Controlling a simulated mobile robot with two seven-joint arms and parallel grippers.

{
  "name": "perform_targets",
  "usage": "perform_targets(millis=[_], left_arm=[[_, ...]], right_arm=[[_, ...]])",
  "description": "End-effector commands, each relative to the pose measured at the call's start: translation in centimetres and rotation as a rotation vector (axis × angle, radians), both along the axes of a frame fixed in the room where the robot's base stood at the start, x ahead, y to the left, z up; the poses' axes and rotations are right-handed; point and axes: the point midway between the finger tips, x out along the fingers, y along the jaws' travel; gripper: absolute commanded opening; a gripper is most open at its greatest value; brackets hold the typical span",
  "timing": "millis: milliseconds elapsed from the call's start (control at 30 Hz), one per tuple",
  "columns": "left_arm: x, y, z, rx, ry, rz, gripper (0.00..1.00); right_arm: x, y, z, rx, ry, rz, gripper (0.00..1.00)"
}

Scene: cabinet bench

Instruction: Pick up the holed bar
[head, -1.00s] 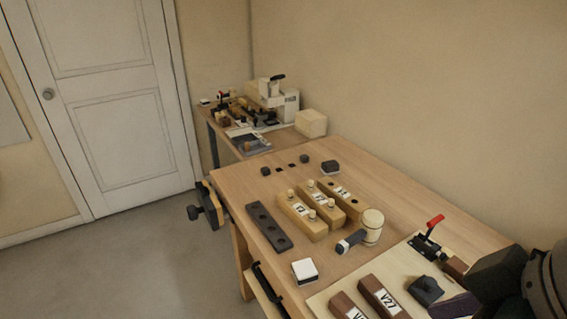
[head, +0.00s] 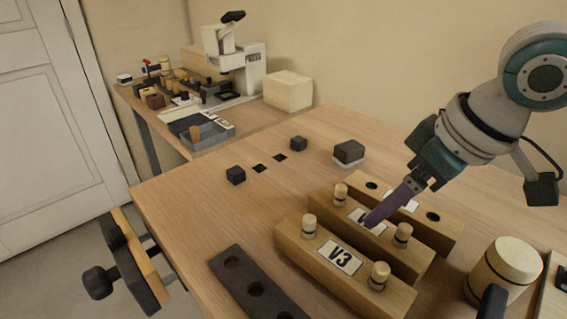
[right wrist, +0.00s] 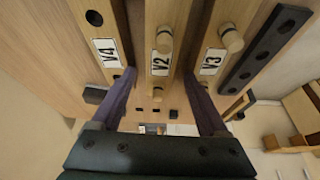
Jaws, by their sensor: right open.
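A dark bar with round holes (head: 243,281) lies flat on the bench at the lower front of the head view; it also shows at the right of the right wrist view (right wrist: 262,50). A wooden block labelled V4 (head: 448,228) also has dark holes in its top and shows at the left in the right wrist view (right wrist: 103,35). My right gripper (head: 372,218) is open and points down above the blocks. In the right wrist view its fingers (right wrist: 158,82) spread either side of the V2 block, with nothing held. I cannot tell how high they are.
Blocks V2 (head: 408,262) and V3 (head: 318,268) carry upright pegs. A mallet (head: 503,272) lies at right. A vise (head: 130,262) sits on the left edge.

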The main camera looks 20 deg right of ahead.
Motion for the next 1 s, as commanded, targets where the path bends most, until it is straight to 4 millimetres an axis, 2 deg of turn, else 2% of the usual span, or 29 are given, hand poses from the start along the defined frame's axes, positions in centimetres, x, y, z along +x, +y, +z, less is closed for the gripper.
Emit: perform_targets(millis=[33, 267, 533, 833, 867, 1000], left_arm=[[-0.1, 0.0, -0.4, 0.0, 0.004, 0.0, 0.5], [-0.2, 0.0, -0.9, 0.0, 0.006, 0.0, 0.5], [-0.2, 0.0, -2.1, 0.0, 0.005, 0.0, 0.5], [-0.1, 0.0, -2.0, 0.0, 0.003, 0.0, 0.5], [-0.1, 0.0, -2.0, 0.0, 0.003, 0.0, 0.5], [-0.1, 0.0, -2.0, 0.0, 0.002, 0.0, 0.5]], right_arm=[[0.3, 0.2, -0.9, 0.001, 0.002, -0.001, 0.78], [1.2, 0.5, -2.9, 0.001, 0.0, 0.0, 0.78], [2.8, 1.1, -6.5, 0.0, 0.0, 0.001, 0.78], [3.0, 1.2, -6.9, -0.001, 0.0, 0.003, 0.78], [3.0, 1.2, -6.9, -0.001, 0.0, 0.003, 0.76], [3.0, 1.2, -6.9, -0.001, 0.0, 0.003, 0.61]])
